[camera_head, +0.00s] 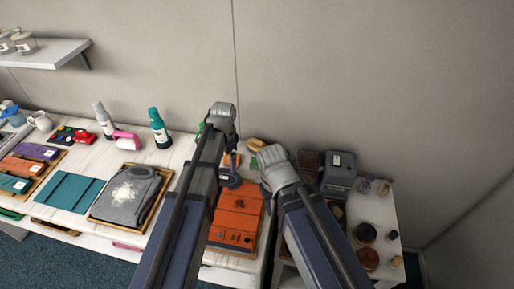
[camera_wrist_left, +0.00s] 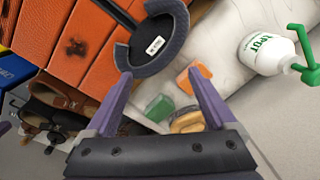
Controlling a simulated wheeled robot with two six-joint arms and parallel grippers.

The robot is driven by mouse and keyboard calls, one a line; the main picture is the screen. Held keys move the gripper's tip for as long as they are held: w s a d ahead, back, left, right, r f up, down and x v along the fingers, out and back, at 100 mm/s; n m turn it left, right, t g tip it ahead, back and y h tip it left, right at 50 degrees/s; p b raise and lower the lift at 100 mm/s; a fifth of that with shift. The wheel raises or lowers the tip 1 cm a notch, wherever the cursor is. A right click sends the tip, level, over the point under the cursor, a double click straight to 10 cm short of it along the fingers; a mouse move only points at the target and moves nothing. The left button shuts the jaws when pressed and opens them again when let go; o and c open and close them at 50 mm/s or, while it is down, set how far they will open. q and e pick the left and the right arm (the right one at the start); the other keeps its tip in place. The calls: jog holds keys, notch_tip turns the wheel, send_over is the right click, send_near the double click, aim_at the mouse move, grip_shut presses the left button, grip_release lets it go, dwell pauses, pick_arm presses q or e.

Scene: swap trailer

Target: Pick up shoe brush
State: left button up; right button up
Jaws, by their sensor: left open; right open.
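In the left wrist view my left gripper (camera_wrist_left: 160,73) is open, with nothing between its fingertips. Past the fingers lies a tan rounded piece (camera_wrist_left: 187,122), partly covered by the right finger and the gripper body; it may be the shoe brush, but I cannot tell. A tan piece (camera_head: 256,145) also shows at the back of the table in the head view. A dark ring-shaped piece with a white label (camera_wrist_left: 150,50) is close to the left fingertips.
A green block (camera_wrist_left: 160,107) and an orange block (camera_wrist_left: 197,75) lie near the tan piece. A white bottle (camera_wrist_left: 266,54) stands to the right. An orange leather-like board (camera_head: 236,215) lies between my arms. Dark round items (camera_head: 365,233) crowd the right side. The wall is behind.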

pick_arm(q)
jog(key=w+d+m, duration=0.4)
jog(key=w+m, duration=0.1)
jog(key=w, duration=0.3)
jog(key=m, duration=0.8)
send_over(258, 141)
jog(key=shift+s+y, duration=0.35)
jog(key=shift+y, duration=0.05)
jog(key=shift+w+d+m, duration=0.3)
jog(key=shift+d+m, duration=0.1)
jog(key=shift+m, duration=0.1)
jog(key=shift+a+f+b, duration=0.15)
jog(key=shift+f+b, duration=1.15)
jog(key=shift+b, duration=0.05)
jog(key=shift+f, duration=0.1)
jog(key=f+b, duration=0.5)
jog(key=shift+w+a, duration=0.25)
jog(key=shift+a, duration=0.05)
